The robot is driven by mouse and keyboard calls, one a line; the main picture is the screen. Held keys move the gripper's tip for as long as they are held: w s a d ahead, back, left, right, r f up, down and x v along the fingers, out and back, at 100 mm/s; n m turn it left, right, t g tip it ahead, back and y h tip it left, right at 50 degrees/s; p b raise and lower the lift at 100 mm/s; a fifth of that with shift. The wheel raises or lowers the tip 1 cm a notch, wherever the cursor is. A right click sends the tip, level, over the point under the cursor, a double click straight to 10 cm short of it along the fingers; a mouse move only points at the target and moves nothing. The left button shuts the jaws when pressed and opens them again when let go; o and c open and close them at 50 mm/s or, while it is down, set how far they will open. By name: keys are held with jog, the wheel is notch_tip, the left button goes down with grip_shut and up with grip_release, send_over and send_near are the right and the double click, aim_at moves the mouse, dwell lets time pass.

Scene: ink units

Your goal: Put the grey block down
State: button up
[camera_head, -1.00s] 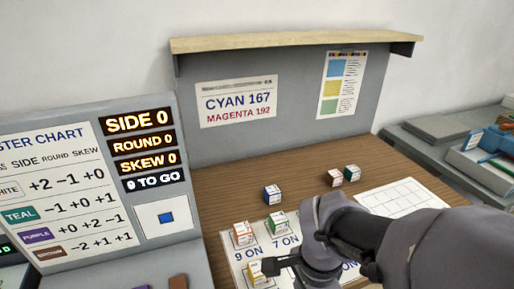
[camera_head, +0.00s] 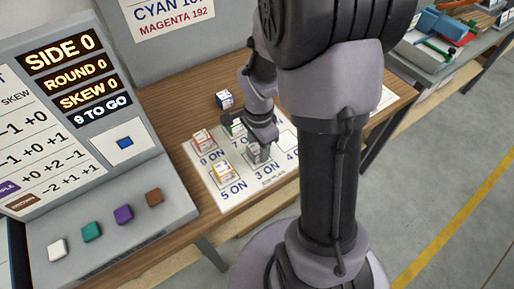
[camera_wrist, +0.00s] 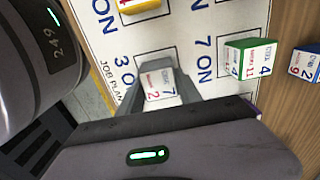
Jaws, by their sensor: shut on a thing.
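The grey block (camera_wrist: 158,88) is between my gripper's fingers (camera_wrist: 157,97) in the wrist view, its white face marked 7 and 2 turned to the camera. In the head view the grey block (camera_head: 256,153) is at the tip of my gripper (camera_head: 260,143), over the 3 ON place of the white job plan sheet (camera_head: 243,196). My gripper is shut on it. Whether the block touches the sheet I cannot tell. My arm hides the sheet's right part in the head view.
An orange block (camera_head: 202,139) stands at 9 ON, a yellow block (camera_head: 223,171) at 5 ON and a green block (camera_wrist: 245,58) by 7 ON. A blue block (camera_head: 224,98) is on the bare table behind. A panel with coloured buttons (camera_head: 92,231) stands left.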

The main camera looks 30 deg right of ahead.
jog(key=shift+f, duration=0.3)
jog(key=o, duration=1.4)
jog(key=shift+c, duration=0.2)
